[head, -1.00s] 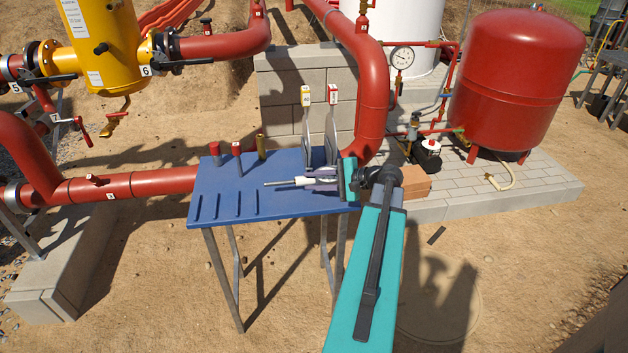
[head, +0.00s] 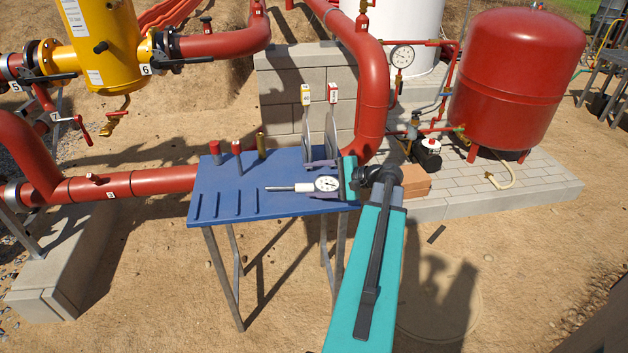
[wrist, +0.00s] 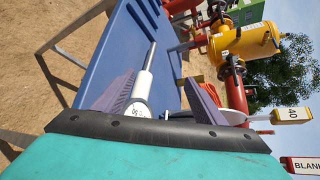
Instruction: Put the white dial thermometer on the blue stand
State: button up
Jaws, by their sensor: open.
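The white dial thermometer (head: 327,184) appears to lie on the right part of the blue stand (head: 222,187). Its round dial faces up beside my gripper, and its thin metal stem points left. In the wrist view, the thermometer (wrist: 145,83) lies between two spread purple fingers, with its stem pointing away over the blue top (wrist: 110,62). My gripper (head: 315,180) is open around the thermometer, low over the stand. In the wrist view, my gripper (wrist: 162,98) shows gaps beside the white body. The dial's lower part is partly hidden by my gripper there.
Two tagged plates (head: 318,135) stand upright at the back right of the stand, close to my gripper. A red-topped post (head: 215,153) and a brass post (head: 260,146) stand along the back edge. A thick red pipe (head: 372,95) rises just behind. The stand's front left is free.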

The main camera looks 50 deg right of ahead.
jog(key=shift+s, duration=0.1)
jog(key=p+v, duration=0.1)
jog(key=v, duration=0.6)
jog(key=shift+p, duration=0.4)
jog(key=shift+r, duration=0.1)
jog(key=b+v, duration=0.2)
jog(key=v, duration=1.1)
jog(key=shift+s, duration=0.25)
jog(key=shift+w, duration=0.1)
jog(key=p+x, duration=0.1)
jog(key=x, duration=1.1)
jog(key=shift+p, duration=0.4)
